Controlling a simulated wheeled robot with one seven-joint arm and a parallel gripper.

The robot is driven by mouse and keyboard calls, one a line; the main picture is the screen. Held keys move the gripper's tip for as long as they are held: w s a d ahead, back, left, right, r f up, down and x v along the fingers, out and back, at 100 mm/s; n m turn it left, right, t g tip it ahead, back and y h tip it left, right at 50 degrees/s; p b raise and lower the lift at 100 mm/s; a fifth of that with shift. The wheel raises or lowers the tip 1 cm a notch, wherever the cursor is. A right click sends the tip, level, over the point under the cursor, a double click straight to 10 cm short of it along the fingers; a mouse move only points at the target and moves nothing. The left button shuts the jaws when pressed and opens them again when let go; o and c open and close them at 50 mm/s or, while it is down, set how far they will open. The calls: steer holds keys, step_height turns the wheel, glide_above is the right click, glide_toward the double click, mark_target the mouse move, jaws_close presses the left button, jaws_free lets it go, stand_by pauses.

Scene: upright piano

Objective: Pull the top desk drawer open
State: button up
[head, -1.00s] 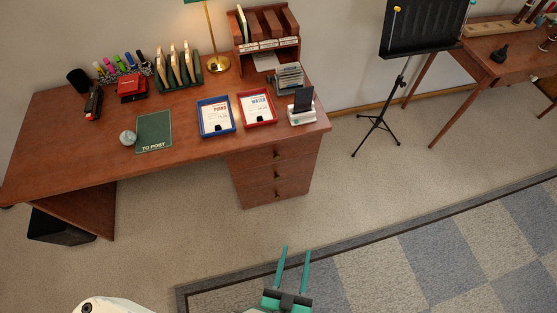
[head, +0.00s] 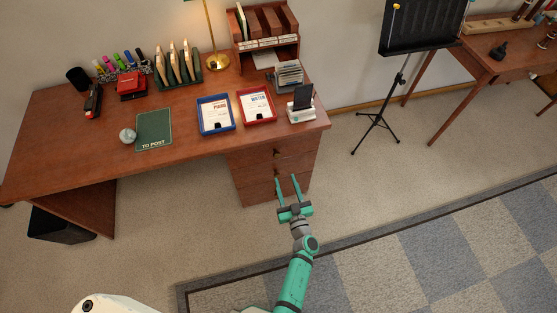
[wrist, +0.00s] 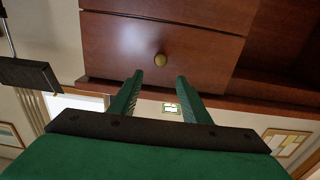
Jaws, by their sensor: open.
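The wooden desk (head: 190,155) has a stack of drawers under its right end, all shut. The top drawer (head: 298,149) has a small round knob (head: 277,152). My gripper (head: 287,179) is open and empty, in front of the drawer stack, its fingers pointing at the lower drawers in the head view. The wrist view appears upside down. There the top drawer (wrist: 115,45) lies by the desktop edge (wrist: 235,101), and its brass knob (wrist: 160,59) shows just beyond and between my fingertips (wrist: 157,80), apart from them.
Trays, a card holder and a phone on a stand (head: 302,105) sit on the desktop above the drawers. A music stand (head: 375,130) stands on the floor to the right. The carpet before the drawers is clear. A dark bin (head: 60,225) is under the desk's left end.

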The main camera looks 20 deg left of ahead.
mark_target(277, 156)
steer(key=x, duration=1.1)
steer(key=shift+a, duration=0.15)
jaws_close()
